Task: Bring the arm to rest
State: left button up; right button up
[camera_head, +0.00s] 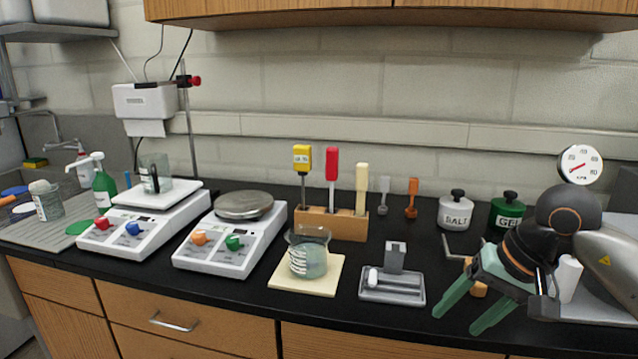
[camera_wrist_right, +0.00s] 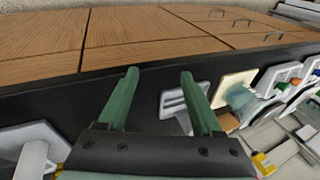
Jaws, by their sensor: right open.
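My right gripper (camera_head: 474,305) hangs at the right front of the black bench, with two green fingers spread apart and nothing between them. Its fingers also show in the right wrist view (camera_wrist_right: 160,95), open and empty, over the bench's front edge. My right arm (camera_head: 590,240) comes in from the right. A grey metal tray with a small upright block (camera_head: 393,285) lies left of the gripper, apart from it. My left gripper is not in view.
A glass beaker (camera_head: 308,255) stands on a cream pad. Two white hotplates or balances (camera_head: 220,262) stand left. A wooden rack (camera_head: 330,224) holds upright tools. SALT (camera_head: 455,212) and green (camera_head: 507,212) jars stand behind my right arm. Wooden cabinets (camera_head: 190,8) overhang the bench.

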jog(key=s+a+r+m+g+y+p, duration=0.1)
jog(key=s+a+m+y+p, duration=0.15)
jog(key=a+m+y, duration=0.65)
jog(key=s+a+r+m+g+y+p, duration=0.1)
jog(key=s+a+m+y, duration=0.4)
jog(key=a, duration=0.6)
jog(key=w+d+f+n+t+h+p, duration=0.15)
jog(key=d+f+n+t+h, duration=0.5)
jog(key=n, duration=1.05)
jog(key=w+d+f+n+t+h+p, duration=0.15)
jog(key=d+f+n+t+h, duration=0.25)
jog(key=f+n+t, duration=0.85)
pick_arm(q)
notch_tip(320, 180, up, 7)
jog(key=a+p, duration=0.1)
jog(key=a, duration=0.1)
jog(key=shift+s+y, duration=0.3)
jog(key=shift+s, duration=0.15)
pick_arm(e)
jog(key=s+d+f+m+g+h, duration=0.2)
jog(key=s+f+m+g, duration=0.3)
jog(key=s+f, duration=0.2)
jog(key=s+d+f+m+g+h, duration=0.2)
jog(key=s+f+m+g, duration=0.3)
jog(key=s, duration=0.3)
jog(key=shift+s+f+g+h, duration=0.35)
jog(key=shift+f+g, duration=0.15)
jog(key=shift+f, duration=0.35)
